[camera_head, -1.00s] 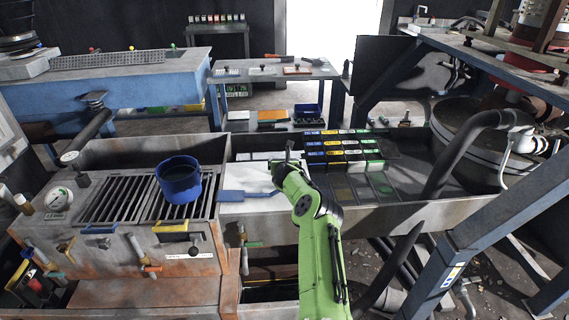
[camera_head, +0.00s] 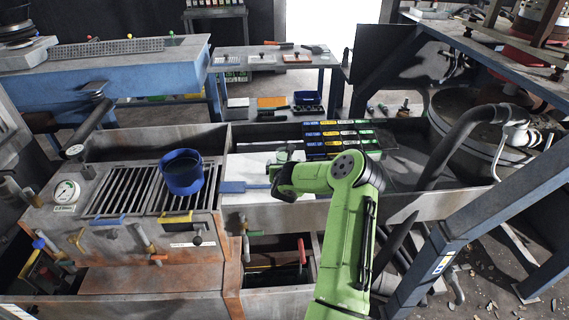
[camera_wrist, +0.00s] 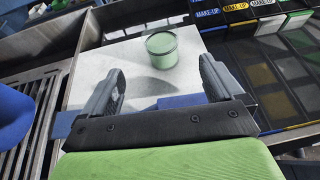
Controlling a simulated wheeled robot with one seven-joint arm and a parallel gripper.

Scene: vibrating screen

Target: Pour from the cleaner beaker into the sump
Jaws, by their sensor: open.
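A small clear beaker with pale green contents (camera_wrist: 161,50) stands upright on a white sheet (camera_wrist: 133,62) in the wrist view. My gripper (camera_wrist: 162,70) is open, with its two fingers apart on the near left and near right of the beaker. Nothing is between the fingertips, and the beaker appears just beyond them. In the head view my green wrist hides most of the gripper and the beaker's spot. A round blue vessel (camera_head: 182,173) stands on the slatted grate (camera_head: 128,190) to the left. I cannot tell which part is the sump.
A flat blue piece (camera_head: 240,187) lies on the sheet's near side. Labelled colour-coded bins (camera_head: 340,138) stand behind and right. The trough's front wall (camera_head: 280,215) runs below my wrist. A thick dark hose (camera_head: 450,135) and a blue-grey beam (camera_head: 450,235) bound the right side.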

